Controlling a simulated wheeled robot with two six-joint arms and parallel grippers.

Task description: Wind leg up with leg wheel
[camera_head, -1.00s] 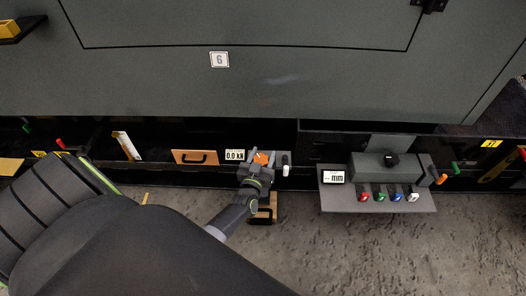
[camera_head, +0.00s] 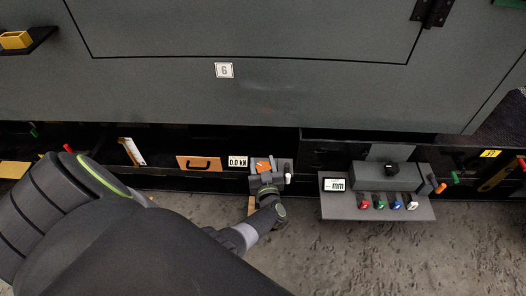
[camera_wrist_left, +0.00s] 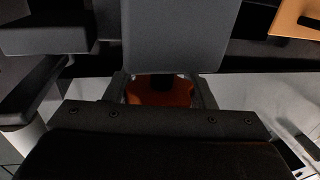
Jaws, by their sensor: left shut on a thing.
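The orange leg wheel (camera_head: 263,167) sits at the lower edge of the grey enclosure, just right of the 0.0 kN display (camera_head: 237,161). My left gripper (camera_head: 264,170) is shut on the wheel. In the left wrist view, the wheel (camera_wrist_left: 160,97) shows dark orange between the two fingers (camera_wrist_left: 160,90), partly hidden by a grey block in front of it. The leg itself cannot be made out. My right gripper is not in view.
An orange-brown panel with a handle (camera_head: 199,163) is left of the display. A grey shelf (camera_head: 350,208) with a mm display (camera_head: 335,185) and several coloured knobs juts out to the right. Bare concrete floor (camera_head: 330,255) lies in front.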

